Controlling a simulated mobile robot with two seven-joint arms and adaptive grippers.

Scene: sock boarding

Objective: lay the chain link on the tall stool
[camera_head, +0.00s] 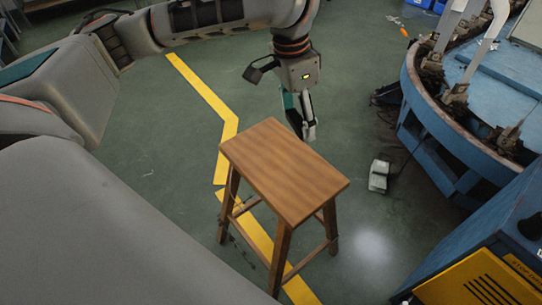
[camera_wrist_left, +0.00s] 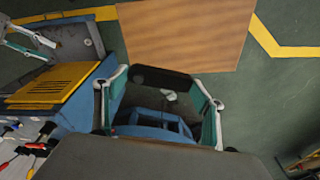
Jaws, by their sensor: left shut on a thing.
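The tall stool (camera_head: 285,170) is wooden with a flat rectangular seat. Its seat (camera_wrist_left: 185,25) fills the top middle of the left wrist view. My left gripper (camera_head: 306,130) points down just beyond the seat's far edge in the head view. In the left wrist view my left gripper (camera_wrist_left: 162,82) is shut on a dark rounded bar, which looks like the chain link (camera_wrist_left: 160,77). The link is hidden in the head view. My right gripper (camera_wrist_left: 22,38) appears open and empty at the upper left of the left wrist view, outside the head view.
A round blue machine (camera_head: 415,125) stands at the right, with a small grey pedal (camera_head: 378,176) on the floor beside it. A blue cabinet with a yellow panel (camera_head: 485,285) is at the lower right. Green floor around the stool is mostly clear.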

